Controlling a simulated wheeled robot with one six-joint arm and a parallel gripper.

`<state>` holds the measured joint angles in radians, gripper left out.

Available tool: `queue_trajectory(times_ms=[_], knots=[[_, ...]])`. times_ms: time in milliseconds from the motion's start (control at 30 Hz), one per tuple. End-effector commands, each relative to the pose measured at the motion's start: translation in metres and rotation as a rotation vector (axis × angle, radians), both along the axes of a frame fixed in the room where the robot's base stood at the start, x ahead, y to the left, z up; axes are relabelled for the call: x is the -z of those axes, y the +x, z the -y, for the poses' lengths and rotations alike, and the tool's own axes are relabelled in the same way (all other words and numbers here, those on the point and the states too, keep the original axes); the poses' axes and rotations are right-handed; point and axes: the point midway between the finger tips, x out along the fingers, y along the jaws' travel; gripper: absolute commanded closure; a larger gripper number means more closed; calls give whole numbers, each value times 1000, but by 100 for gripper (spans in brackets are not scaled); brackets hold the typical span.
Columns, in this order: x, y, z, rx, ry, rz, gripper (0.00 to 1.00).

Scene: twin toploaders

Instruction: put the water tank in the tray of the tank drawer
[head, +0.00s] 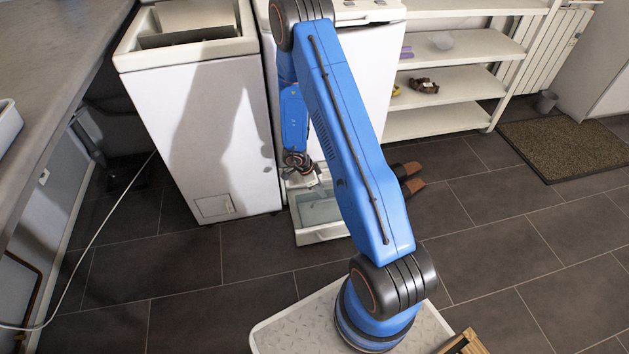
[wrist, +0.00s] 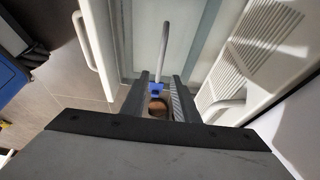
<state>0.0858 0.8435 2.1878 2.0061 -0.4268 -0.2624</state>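The tank drawer (head: 322,235) stands pulled out low at the front of the right toploader. A pale blue-grey surface (head: 318,211) shows inside it; I cannot tell whether this is the bare tray or the water tank. My gripper (head: 306,172) points down over the drawer's back left part. In the wrist view its two dark fingers (wrist: 160,92) stand apart, with a gap between them. A grey bar (wrist: 162,45) with a blue piece (wrist: 157,87) shows at and beyond this gap; contact is unclear. A white bar handle (wrist: 88,42) is at the left.
The left toploader (head: 210,140) stands close beside the drawer. Brown shoes (head: 412,186) lie on the floor to its right, near the white shelves (head: 455,85). A white vented panel (wrist: 258,45) fills the wrist view's right. The tiled floor in front is clear.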

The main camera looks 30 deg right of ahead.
Motion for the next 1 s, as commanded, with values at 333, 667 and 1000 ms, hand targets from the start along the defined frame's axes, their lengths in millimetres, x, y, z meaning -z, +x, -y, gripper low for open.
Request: queue_trajectory(times_ms=[333,667,1000], knots=[[-51,7,-20,-1,-1,2,72],[-66,8,-26,0,0,0,72],[-66,8,-26,0,0,0,72]])
